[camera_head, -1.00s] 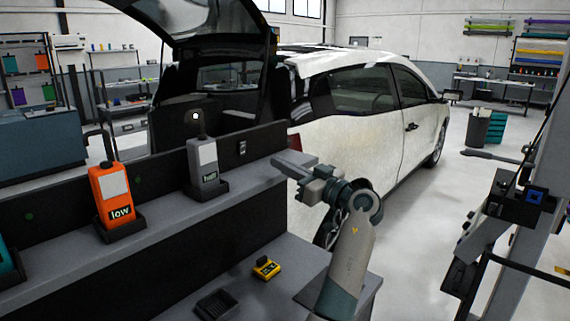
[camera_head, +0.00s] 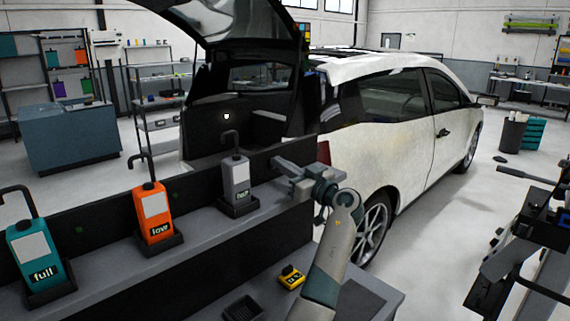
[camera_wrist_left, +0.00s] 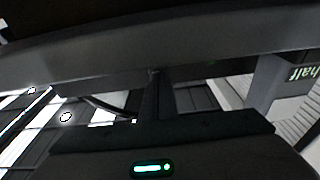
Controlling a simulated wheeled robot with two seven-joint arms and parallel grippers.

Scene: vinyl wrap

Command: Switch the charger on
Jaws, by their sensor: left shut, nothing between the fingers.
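Three handheld units stand in dark holders along the bench's back panel: a teal one labelled "full" (camera_head: 38,258), an orange one whose label reads as "low" (camera_head: 153,215) and a grey one labelled "half" (camera_head: 236,182). The grey unit's label also shows in the left wrist view (camera_wrist_left: 303,73). My left gripper (camera_head: 278,165) is shut and empty, just right of the grey unit and close to the panel. It covers the panel spot where a small switch showed earlier, so the switch is hidden. I cannot tell whether the fingers touch it. My right gripper is not in view.
A small yellow item (camera_head: 290,277) and a black tray (camera_head: 243,308) lie on the lower bench surface. A white car (camera_head: 385,130) with its tailgate open stands behind the bench. Open floor (camera_head: 440,240) lies to the right.

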